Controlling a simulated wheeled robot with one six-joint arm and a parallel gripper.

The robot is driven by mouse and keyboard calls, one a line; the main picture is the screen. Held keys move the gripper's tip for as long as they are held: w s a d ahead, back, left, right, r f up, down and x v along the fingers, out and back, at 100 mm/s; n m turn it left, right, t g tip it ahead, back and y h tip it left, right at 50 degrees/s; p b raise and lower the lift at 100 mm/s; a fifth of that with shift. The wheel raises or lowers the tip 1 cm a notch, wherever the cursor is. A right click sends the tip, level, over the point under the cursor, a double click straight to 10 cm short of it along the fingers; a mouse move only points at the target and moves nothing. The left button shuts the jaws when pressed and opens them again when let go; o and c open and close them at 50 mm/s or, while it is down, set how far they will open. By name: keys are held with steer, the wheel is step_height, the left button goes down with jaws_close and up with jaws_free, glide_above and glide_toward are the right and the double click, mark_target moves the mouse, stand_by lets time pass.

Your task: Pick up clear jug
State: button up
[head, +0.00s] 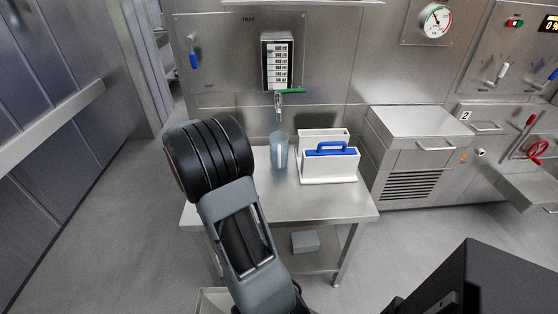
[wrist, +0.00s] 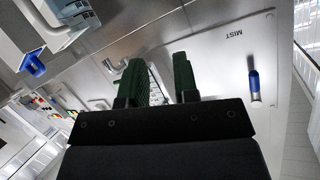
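The clear jug (head: 279,150) is a translucent, bluish, upright vessel. It stands on the steel table (head: 325,205) under a tap (head: 278,103) with a green lever. My gripper (wrist: 160,78) shows in the wrist view as two dark green fingers with a gap between them, and nothing is seen held there. In the head view my arm rises left of the jug, and its dark end section hides the gripper. I cannot make out the jug in the wrist view.
Right of the jug stands a white holder (head: 328,168) with a blue handle (head: 331,149). A steel cabinet (head: 417,150) is farther right. A blue-handled lever (head: 193,58) is on the back wall and shows in the wrist view (wrist: 254,86). The table's front right is clear.

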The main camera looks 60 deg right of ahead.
mark_target(279, 167)
steer(key=shift+s+d+f+m+g+y+b, duration=0.15)
steer(key=shift+s+d+f+m+g+b, duration=0.5)
steer(key=shift+s+d+f+g, duration=1.6)
steer(key=shift+s+d+f+m+g+y+b, duration=0.15)
steer(key=shift+s+d+f+m+g, duration=1)
steer(key=shift+s+d+f, duration=2.05)
steer(key=shift+s+d+f+m+g+y+b, duration=0.1)
steer(key=shift+s+d+f+m+g+b, duration=0.6)
steer(key=shift+s+d+f+g, duration=2.05)
steer(key=shift+w+d+r+t, duration=0.35)
steer(key=shift+d+r+t, duration=0.05)
steer(key=shift+r+t, duration=0.15)
steer(key=shift+w+d+r+t, duration=0.3)
steer(key=shift+d+r+t, duration=0.05)
steer(key=shift+r+t, duration=0.15)
jaws_close()
